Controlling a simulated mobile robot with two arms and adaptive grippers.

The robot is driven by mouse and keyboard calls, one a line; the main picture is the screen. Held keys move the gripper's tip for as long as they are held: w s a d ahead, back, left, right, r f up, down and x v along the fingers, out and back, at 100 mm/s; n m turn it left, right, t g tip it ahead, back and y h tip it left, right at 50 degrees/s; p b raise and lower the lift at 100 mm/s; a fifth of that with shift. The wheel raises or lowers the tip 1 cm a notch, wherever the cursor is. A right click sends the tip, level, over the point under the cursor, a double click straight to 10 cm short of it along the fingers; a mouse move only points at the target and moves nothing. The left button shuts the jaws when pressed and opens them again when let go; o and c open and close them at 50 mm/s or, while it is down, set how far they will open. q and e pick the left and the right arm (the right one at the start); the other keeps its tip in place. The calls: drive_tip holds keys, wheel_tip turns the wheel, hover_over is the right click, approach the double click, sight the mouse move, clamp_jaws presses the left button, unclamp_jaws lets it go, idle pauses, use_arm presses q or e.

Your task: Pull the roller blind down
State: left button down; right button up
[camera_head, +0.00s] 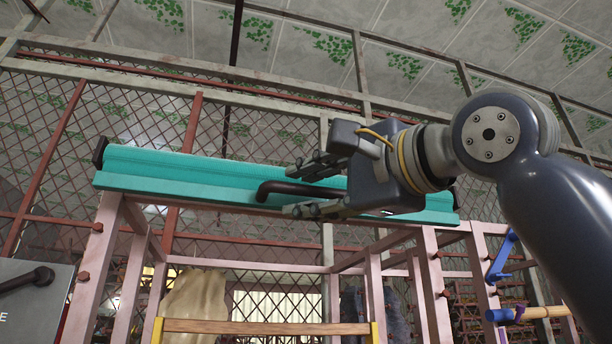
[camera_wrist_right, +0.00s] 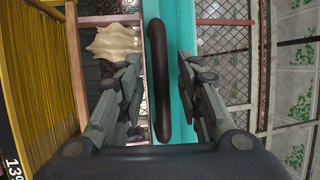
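The roller blind (camera_head: 170,172) is a long teal housing across the top of a pink frame, rolled up with a dark handle (camera_head: 275,188) on its front. In the right wrist view the teal blind (camera_wrist_right: 183,25) runs upright, with the dark bar handle (camera_wrist_right: 158,85) in front of it. My right gripper (camera_head: 300,190) is open at the handle, one finger above and one below it. In the right wrist view the fingers (camera_wrist_right: 158,95) stand on either side of the handle, with gaps on both sides. My left gripper is not in view.
The pink frame (camera_head: 97,265) stands under the blind. A wooden bar (camera_head: 265,327) with yellow ends crosses below. A pale sack-like shape (camera_head: 195,305) hangs behind. A grey panel with a dark lever (camera_head: 30,280) is at lower left, and a blue lever (camera_head: 502,258) at right.

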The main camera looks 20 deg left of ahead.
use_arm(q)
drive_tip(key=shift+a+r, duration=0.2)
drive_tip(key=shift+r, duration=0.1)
use_arm(e)
drive_tip(key=shift+w+a+r, duration=0.1)
drive_tip(key=shift+w+a, duration=0.2)
drive_tip(key=shift+w, duration=0.05)
clamp_jaws()
drive_tip(key=shift+r, duration=0.1)
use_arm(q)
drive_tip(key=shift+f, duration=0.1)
use_arm(e)
drive_tip(key=shift+d, duration=0.1)
